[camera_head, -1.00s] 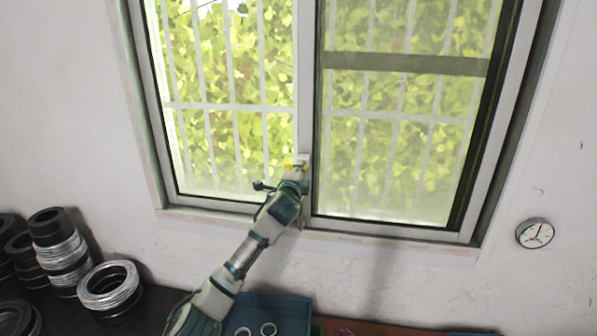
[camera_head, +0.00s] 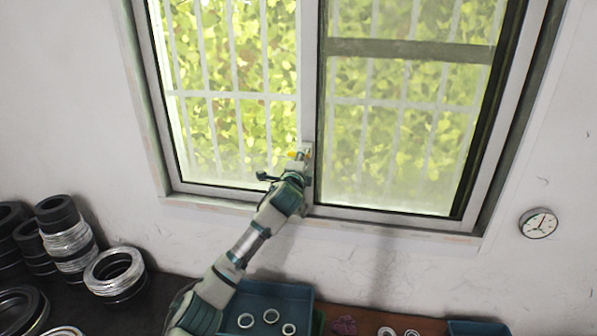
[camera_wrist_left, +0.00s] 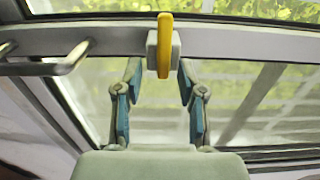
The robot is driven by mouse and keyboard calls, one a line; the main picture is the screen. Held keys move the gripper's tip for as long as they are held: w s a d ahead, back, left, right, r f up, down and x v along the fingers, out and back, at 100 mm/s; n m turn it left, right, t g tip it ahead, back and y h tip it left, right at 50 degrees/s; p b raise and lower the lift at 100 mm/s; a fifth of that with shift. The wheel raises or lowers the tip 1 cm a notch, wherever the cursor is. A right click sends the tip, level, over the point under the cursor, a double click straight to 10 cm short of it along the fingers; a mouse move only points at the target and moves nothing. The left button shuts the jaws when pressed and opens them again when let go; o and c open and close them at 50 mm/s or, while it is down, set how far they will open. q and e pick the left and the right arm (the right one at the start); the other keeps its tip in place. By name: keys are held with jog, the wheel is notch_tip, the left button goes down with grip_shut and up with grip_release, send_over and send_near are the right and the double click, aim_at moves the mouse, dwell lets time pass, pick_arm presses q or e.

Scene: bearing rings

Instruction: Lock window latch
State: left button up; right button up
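The window latch is a small pale block with a yellow lever (camera_wrist_left: 165,45), on the middle frame of the sliding window (camera_head: 310,100). In the head view the latch's yellow part (camera_head: 297,154) shows small, just above my left gripper (camera_head: 301,168). In the left wrist view my left gripper (camera_wrist_left: 159,75) is open, its two fingers spread apart. The lever stands upright between and just beyond the fingertips, with a gap on both sides. No contact shows. My right gripper is not in view.
A metal handle-like bar (camera_wrist_left: 65,60) sticks out left of the latch in the wrist view. Below the window are a blue tray (camera_head: 262,298) with rings, stacks of bearing rings (camera_head: 68,240) at left, and a wall clock (camera_head: 538,223) at right.

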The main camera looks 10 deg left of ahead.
pick_arm(q)
jog(key=s, duration=1.1)
jog(key=shift+f, duration=0.15)
